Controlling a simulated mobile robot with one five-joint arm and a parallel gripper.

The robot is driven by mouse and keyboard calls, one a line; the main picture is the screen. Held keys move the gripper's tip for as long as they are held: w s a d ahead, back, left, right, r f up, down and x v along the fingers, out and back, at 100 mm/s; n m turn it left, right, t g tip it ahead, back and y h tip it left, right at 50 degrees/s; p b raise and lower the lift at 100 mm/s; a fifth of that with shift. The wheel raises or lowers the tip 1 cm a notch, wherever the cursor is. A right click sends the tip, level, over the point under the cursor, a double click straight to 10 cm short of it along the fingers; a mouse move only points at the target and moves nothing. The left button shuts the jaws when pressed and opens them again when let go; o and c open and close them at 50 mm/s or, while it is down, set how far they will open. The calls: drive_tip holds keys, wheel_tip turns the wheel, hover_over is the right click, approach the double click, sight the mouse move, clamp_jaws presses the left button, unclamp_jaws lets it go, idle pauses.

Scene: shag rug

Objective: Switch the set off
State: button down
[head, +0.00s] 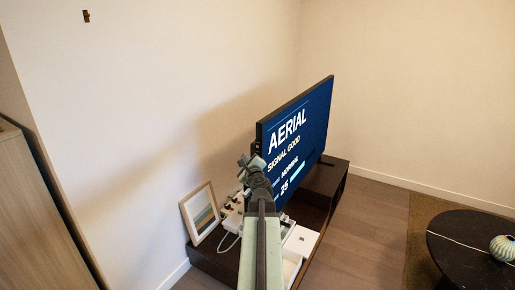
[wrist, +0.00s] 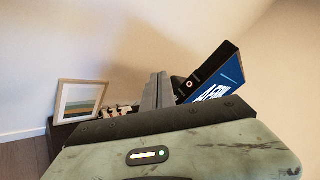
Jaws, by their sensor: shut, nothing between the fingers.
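The television set (head: 305,122) stands on a dark low cabinet. Its screen is lit blue and reads "AERIAL" and "SIGNAL GOOD", with more lines partly hidden by my arm. In the wrist view the set (wrist: 222,78) is at the right, its dark side edge toward me. A small pale round button or mark (wrist: 189,84) shows on that edge. My gripper (head: 249,163) is near the set's near edge in the head view. In the wrist view my gripper (wrist: 161,78) is shut and empty, left of the round mark; I cannot tell whether it touches the set.
A framed picture (head: 200,213) leans on the wall at the cabinet's (head: 322,185) left end. A white power strip with plugs (head: 233,212) and a white tray (head: 301,240) are by my arm. A round black table (head: 465,255) with a striped vase (head: 503,248) stands right. Floor between is clear.

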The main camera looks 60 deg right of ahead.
drive_tip(key=d, duration=0.7)
drive_tip(key=shift+d, duration=0.1)
idle(1.8)
drive_tip(key=shift+d, duration=0.25)
drive_tip(key=shift+d, duration=0.35)
idle(0.5)
drive_tip(key=shift+a, duration=0.8)
drive_tip(key=shift+a, duration=2.5)
